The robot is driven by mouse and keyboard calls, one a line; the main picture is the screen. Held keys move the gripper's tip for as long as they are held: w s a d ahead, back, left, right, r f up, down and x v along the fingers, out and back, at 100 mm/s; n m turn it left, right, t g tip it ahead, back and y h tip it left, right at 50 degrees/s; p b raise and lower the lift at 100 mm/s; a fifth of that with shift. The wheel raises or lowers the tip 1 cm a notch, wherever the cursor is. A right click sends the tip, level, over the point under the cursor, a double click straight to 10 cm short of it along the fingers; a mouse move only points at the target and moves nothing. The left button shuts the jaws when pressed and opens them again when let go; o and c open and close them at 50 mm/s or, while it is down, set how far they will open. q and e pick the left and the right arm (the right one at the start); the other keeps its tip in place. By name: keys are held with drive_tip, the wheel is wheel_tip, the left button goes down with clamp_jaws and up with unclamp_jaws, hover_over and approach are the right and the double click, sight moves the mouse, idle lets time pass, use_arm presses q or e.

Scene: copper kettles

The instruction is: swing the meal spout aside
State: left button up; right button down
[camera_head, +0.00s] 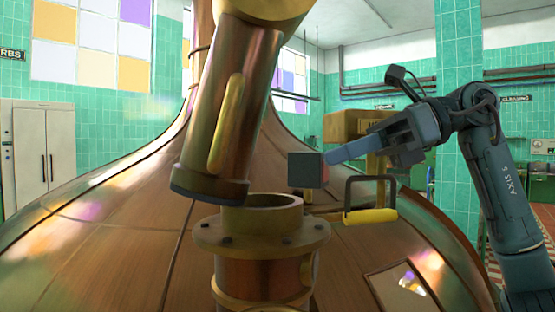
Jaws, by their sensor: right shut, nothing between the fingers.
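The meal spout (228,115) is a copper tube with a long yellow strip on its side, hanging tilted from above. Its dark-rimmed lower end is up and to the left of the open copper neck (262,203) and overlaps part of the flange in the picture. I cannot tell whether they touch. My right gripper (318,168) comes in from the right and is shut and empty. Its tip, by a dark grey block, is to the right of the spout and apart from it in the picture, above the flange (262,236). My left gripper is out of view.
A black bracket with a yellow grip (370,215) stands right of the neck, below my right gripper. The broad copper kettle dome (110,240) fills the lower view. A yellowish box-shaped post (350,123) and a tiled column (460,60) stand behind my right arm.

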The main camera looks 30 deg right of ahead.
sight(231, 113)
use_arm(q)
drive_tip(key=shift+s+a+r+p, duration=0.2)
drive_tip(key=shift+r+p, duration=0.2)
drive_tip(key=shift+p, duration=0.75)
use_arm(e)
drive_tip(key=r+x, duration=0.2)
drive_tip(key=x, duration=1)
drive_tip(key=shift+w+a+r, duration=0.2)
drive_tip(key=shift+w+a, duration=0.3)
drive_tip(key=shift+a, duration=0.1)
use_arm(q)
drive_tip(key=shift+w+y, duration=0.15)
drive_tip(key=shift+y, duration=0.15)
